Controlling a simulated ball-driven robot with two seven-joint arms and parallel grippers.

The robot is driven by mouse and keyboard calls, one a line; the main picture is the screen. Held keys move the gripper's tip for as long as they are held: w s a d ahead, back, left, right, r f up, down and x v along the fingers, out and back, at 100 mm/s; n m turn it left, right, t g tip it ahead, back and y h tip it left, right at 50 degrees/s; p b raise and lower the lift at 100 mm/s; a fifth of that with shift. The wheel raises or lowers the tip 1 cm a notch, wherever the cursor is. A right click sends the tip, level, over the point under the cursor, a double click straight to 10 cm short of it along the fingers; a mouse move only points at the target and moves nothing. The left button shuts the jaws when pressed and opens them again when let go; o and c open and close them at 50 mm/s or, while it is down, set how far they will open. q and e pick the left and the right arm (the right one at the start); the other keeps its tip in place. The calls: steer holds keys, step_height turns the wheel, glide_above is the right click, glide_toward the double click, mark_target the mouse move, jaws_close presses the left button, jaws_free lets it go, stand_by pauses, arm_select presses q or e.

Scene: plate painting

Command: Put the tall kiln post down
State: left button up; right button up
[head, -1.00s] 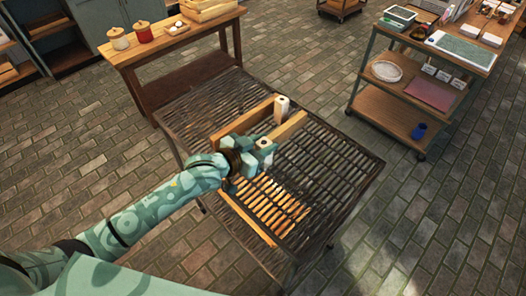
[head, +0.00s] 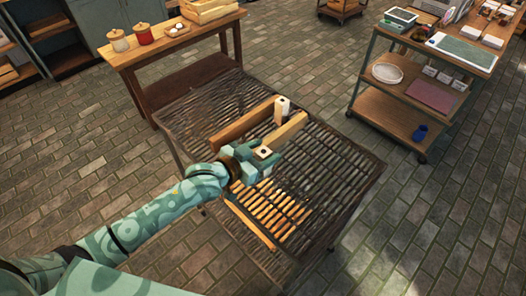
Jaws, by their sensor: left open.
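A pale post (head: 264,152) with a dark hole in its top stands among the fingers of my left gripper (head: 258,163). The gripper is open around it, low over the slatted metal table; the fingers hide the post's lower part. A second post (head: 282,109), white with a dark hole on top, stands upright farther back at the corner of the wooden bars. I cannot tell from their visible parts which is taller. My right gripper is not in view.
Wooden bars (head: 240,122) frame part of the slatted table (head: 345,165); its right side is clear. A wooden bench with jars (head: 145,34) stands behind at left. A shelved cart (head: 385,110) stands at the right.

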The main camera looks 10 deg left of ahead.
arm_select(q)
steer(key=p+v, duration=0.2)
steer(key=v, duration=0.9)
steer(key=shift+s+a, duration=0.25)
steer(key=shift+s, duration=0.05)
steer(key=shift+r, duration=0.1)
